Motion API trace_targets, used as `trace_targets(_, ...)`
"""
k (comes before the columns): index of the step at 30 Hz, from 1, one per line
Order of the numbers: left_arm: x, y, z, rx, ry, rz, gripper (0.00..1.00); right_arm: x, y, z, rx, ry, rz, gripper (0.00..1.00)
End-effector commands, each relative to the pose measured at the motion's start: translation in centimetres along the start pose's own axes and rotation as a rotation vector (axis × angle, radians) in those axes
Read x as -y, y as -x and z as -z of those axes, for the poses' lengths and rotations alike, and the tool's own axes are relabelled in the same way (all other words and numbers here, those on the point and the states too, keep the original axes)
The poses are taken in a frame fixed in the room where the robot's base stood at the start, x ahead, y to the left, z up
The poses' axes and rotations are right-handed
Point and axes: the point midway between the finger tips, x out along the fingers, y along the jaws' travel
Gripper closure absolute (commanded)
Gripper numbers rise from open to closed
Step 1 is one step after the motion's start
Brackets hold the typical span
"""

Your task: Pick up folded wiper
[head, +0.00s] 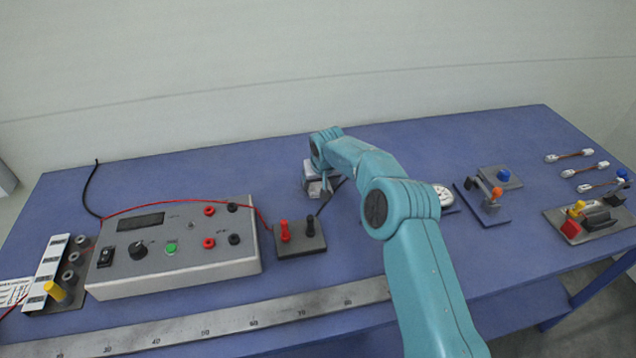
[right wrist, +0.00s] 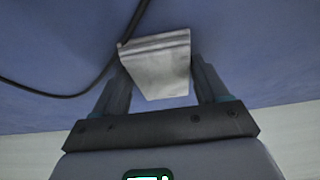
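The folded wiper (right wrist: 158,65) is a pale grey-white folded pad on the blue bench top in the right wrist view. In the head view a small pale part of it (head: 316,189) shows below the end of my right arm, largely covered. My right gripper (right wrist: 162,75) reaches down over the wiper, with one dark finger on each side of it. The fingers stand wide apart, and a narrow gap shows beside the wiper, so the gripper looks open around it. My left gripper is in neither view.
A black cable (right wrist: 75,95) runs close beside the wiper. A terminal block (head: 300,240) with red and black plugs and a grey meter box (head: 175,248) stand to the left. A dial gauge (head: 442,195) and small fixtures (head: 487,200) lie to the right. A steel ruler (head: 215,325) lies in front.

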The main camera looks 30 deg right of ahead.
Motion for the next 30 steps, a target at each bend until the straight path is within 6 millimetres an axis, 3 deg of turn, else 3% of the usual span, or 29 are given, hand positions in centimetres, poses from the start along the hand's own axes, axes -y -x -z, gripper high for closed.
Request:
trace_targets(2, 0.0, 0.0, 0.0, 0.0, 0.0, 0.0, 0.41, 0.0, -0.1, -0.1, 0.002, 0.0, 0.0, 0.61)
trace_targets(9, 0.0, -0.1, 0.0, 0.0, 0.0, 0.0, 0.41, 0.0, 0.1, 0.0, 0.002, 0.0, 0.0, 0.61)
trace_targets(14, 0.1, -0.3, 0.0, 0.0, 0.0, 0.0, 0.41, 0.1, 1.3, 0.6, 0.0, 0.0, 0.0, 0.61)
trace_targets(23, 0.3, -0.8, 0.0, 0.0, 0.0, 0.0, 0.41, 0.1, 7.7, 3.3, -0.004, -0.001, 0.001, 0.61)
trace_targets(30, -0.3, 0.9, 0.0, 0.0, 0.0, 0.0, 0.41, 0.1, 13.8, 5.8, -0.002, -0.001, 0.001, 0.61)
